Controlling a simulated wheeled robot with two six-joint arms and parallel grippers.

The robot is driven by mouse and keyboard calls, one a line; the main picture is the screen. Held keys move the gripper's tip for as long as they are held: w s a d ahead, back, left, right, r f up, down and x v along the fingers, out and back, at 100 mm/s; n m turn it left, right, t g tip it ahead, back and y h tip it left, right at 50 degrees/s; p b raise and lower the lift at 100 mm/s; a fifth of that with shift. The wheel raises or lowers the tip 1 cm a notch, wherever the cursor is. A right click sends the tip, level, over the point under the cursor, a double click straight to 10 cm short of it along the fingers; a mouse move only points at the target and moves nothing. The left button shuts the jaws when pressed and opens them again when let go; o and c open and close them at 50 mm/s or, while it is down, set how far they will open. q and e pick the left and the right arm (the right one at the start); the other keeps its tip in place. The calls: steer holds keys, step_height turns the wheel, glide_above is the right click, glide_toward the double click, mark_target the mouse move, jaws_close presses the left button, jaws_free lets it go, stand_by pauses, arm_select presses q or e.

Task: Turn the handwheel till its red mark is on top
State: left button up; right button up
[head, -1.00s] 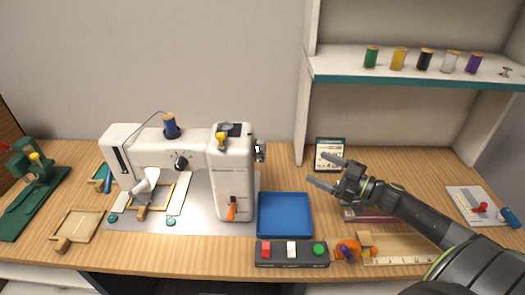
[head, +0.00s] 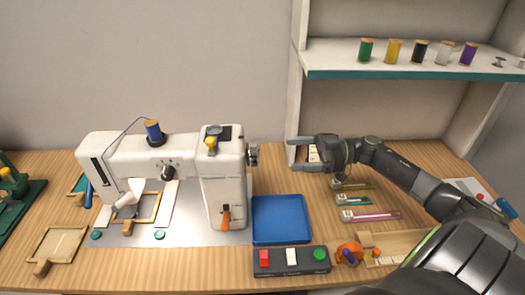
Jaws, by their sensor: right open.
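The handwheel (head: 253,154) is a small dark and metallic wheel on the right end of the white sewing machine (head: 221,180). It is seen nearly edge-on, and I cannot make out a red mark on it. My right gripper (head: 292,154) is open and empty. Its two fingers point left toward the handwheel, one above the other, with a gap between the fingertips and the wheel. My left gripper is not in view.
A blue tray (head: 281,219) lies right of the machine. A control box (head: 291,261) with red, white and green buttons stands at the front. Thread spools stand on the shelf (head: 400,75) above my right arm. An orange object (head: 349,253) sits front right.

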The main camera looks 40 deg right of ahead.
mark_target(253, 154)
steer(key=p+x, duration=0.2)
steer(key=x, duration=0.7)
steer(key=shift+w+a, duration=0.25)
steer(key=shift+a, duration=0.05)
steer(key=c, duration=1)
